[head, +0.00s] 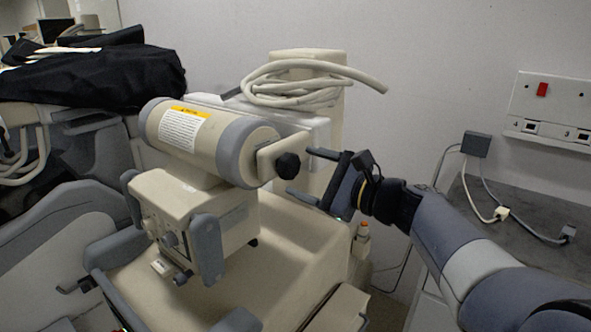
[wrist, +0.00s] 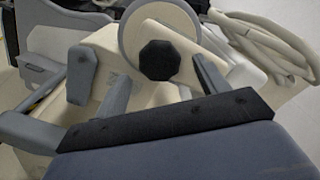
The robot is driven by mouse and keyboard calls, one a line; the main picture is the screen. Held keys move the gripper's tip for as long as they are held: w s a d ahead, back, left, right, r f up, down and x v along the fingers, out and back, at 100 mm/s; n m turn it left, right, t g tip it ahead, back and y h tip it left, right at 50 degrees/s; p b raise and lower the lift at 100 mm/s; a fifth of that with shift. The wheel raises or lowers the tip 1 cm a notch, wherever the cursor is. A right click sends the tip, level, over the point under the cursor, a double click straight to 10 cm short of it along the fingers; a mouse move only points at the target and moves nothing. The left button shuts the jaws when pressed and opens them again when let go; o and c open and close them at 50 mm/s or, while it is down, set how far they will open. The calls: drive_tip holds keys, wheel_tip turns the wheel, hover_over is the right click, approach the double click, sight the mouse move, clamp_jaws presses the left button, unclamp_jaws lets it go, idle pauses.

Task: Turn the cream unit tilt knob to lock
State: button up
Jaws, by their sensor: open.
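The cream unit (head: 185,135) is a cylinder with grey bands and a yellow-topped label, mounted on a cream box. A black, lobed tilt knob (head: 288,166) sits on a cream bracket at the cylinder's right end. In the wrist view the knob (wrist: 159,60) faces me, beyond the fingertips and roughly between their lines. My gripper (head: 306,173) is open and empty, to the right of the knob. In the wrist view its two grey fingers (wrist: 163,78) spread on either side, apart from the knob. No lock marking is legible.
A coiled cream hose (head: 300,82) lies on the column behind the unit. Grey handles (head: 207,250) flank the box below. A black cover (head: 95,75) drapes a cart at the left. A grey worktop (head: 520,205) with cables stands at the right.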

sight(295, 169)
drive_tip(key=v, duration=0.7)
drive_tip(key=shift+a, duration=0.1)
drive_tip(key=x, duration=1.1)
idle(0.4)
